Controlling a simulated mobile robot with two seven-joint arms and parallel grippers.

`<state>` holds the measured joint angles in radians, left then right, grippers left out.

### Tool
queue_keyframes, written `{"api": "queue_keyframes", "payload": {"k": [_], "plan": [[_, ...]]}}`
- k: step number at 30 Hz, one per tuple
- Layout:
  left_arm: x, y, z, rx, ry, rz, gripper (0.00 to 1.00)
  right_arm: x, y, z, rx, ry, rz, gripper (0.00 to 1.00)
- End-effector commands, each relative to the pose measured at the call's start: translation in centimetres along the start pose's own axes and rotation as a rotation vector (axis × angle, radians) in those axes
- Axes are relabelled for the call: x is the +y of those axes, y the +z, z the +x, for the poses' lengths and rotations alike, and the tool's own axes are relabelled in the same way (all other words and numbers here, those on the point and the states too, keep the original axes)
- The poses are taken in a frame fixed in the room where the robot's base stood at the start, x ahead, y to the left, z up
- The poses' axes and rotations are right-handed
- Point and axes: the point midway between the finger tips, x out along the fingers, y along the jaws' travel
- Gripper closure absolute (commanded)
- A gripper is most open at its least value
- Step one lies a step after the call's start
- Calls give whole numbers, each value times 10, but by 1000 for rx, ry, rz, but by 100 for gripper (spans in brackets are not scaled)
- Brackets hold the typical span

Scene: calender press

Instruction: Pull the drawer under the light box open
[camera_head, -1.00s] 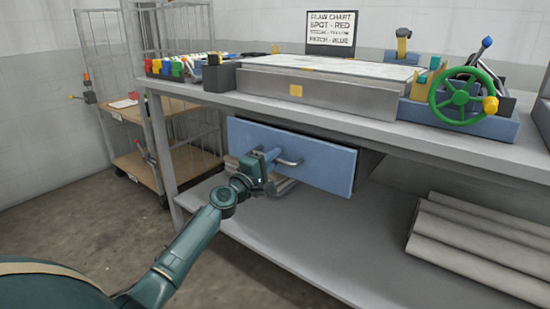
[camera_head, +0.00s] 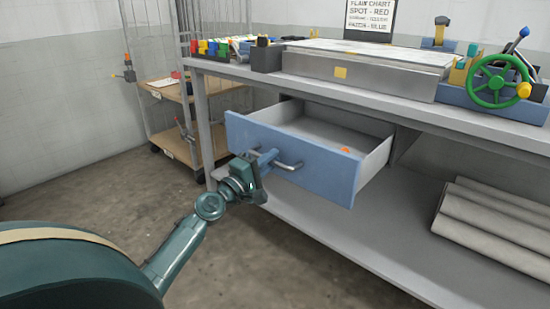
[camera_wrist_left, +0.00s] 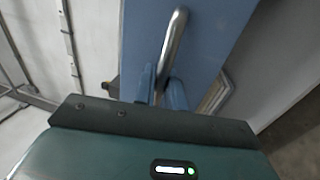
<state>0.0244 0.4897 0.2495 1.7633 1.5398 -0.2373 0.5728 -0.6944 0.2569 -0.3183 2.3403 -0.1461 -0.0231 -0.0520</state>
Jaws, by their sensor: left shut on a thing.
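The blue-fronted drawer (camera_head: 318,164) under the light box (camera_head: 350,78) stands well out from the bench, with its grey inside showing. A small orange thing (camera_head: 345,150) is in it near the front right. My left gripper (camera_head: 268,160) is shut on the drawer's metal bar handle (camera_head: 289,165), near its left end. In the left wrist view the blue fingers (camera_wrist_left: 162,90) sit on both sides of the handle (camera_wrist_left: 174,40) against the blue front. My right gripper is not in view.
The bench top (camera_head: 400,106) carries colored blocks at left and a green handwheel (camera_head: 498,82) at right. Grey rolls (camera_head: 490,225) lie on the lower shelf (camera_head: 385,235). A wire-sided cart (camera_head: 180,100) stands at left. The floor before the drawer is clear.

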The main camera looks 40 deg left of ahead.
Motion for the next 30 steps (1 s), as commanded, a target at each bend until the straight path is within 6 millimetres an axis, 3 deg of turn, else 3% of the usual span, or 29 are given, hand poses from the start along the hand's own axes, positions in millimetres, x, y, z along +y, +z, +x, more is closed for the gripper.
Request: {"api": "queue_keyframes", "payload": {"k": [15,16,22,30], "plan": [[1,0,-4,0,0,-1,100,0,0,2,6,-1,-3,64],[1,0,-4,-1,0,-1,87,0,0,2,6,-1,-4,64],[1,0,-4,0,0,0,71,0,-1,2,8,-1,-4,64],[0,0,-6,0,0,0,71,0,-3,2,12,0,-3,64]]}}
